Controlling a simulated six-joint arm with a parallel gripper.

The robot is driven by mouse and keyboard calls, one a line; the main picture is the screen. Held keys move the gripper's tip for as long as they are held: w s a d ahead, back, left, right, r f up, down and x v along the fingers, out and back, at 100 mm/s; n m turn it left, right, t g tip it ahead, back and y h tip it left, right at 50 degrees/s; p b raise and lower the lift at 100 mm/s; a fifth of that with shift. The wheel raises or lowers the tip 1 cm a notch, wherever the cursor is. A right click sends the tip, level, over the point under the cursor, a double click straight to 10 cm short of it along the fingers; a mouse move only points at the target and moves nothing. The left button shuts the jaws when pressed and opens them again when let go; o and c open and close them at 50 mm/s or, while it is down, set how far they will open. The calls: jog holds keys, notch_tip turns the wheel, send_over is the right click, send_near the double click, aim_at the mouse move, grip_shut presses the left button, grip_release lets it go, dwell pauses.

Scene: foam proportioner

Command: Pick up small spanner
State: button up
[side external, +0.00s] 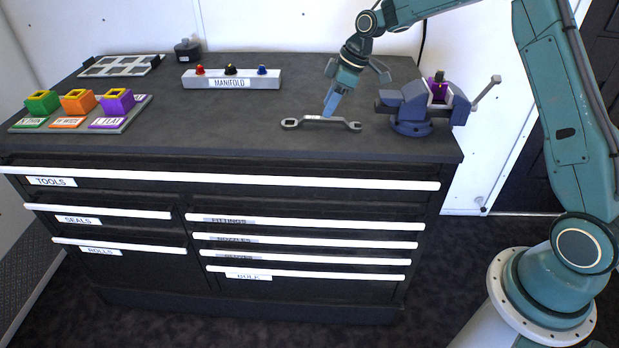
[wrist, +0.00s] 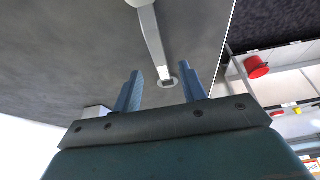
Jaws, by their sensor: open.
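The small spanner is a grey metal spanner (side external: 345,123) lying flat on the dark bench top, in front of the vise and manifold. It also shows in the wrist view (wrist: 153,40), running from the top edge down to a ring end between the fingers. My gripper (side external: 331,110) is open, pointing down just above the middle of the spanner in the side view. In the wrist view my gripper (wrist: 160,72) has its two blue fingers apart, one on each side of the spanner's lower end. Whether the fingers touch the spanner or bench cannot be told.
A blue-grey vise (side external: 412,108) holding a purple part stands close right of my gripper. The manifold block (side external: 232,79) with three coloured knobs is behind left. A tray (side external: 75,126) of coloured blocks sits far left. The bench's front edge is near; bench top left of the spanner is clear.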

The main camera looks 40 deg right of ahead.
aim_at(322, 118)
jog(key=shift+x, duration=2.15)
jog(key=shift+f, duration=0.25)
grip_shut()
